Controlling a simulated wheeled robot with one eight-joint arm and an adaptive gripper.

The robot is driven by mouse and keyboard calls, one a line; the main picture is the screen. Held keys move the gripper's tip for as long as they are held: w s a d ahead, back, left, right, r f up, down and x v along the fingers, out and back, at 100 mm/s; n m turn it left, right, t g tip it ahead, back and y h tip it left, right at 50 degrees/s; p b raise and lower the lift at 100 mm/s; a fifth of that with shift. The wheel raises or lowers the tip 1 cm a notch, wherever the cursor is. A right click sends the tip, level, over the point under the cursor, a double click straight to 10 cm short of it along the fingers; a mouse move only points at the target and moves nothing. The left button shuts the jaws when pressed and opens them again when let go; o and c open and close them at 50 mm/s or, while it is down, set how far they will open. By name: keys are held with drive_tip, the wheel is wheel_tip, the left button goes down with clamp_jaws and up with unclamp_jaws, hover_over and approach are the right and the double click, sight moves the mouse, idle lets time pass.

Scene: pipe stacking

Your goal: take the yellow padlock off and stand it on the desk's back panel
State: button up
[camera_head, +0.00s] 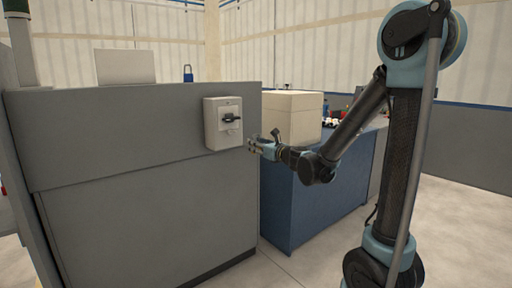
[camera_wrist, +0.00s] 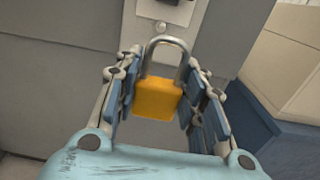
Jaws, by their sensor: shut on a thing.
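The yellow padlock (camera_wrist: 158,98) is between the fingers of my gripper (camera_wrist: 160,105) in the wrist view, upright with its metal shackle up. My gripper is shut on its body. The shackle's top is close to the lower edge of a grey switch box (camera_head: 223,123); I cannot tell whether it still hooks anything there. In the head view my gripper (camera_head: 258,147) is just right of and below the box, and the yellow padlock cannot be made out. The box is mounted on the grey desk's back panel (camera_head: 130,115). A blue padlock (camera_head: 188,74) stands on the panel's top edge.
A white board (camera_head: 125,66) rises behind the panel at the left. A beige box (camera_head: 292,116) stands on a blue cabinet (camera_head: 312,200) to the right, near my arm. The panel's top edge right of the blue padlock is clear. Open floor lies in front.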

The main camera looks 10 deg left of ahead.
drive_tip(key=v, duration=0.7)
idle(1.1)
idle(0.4)
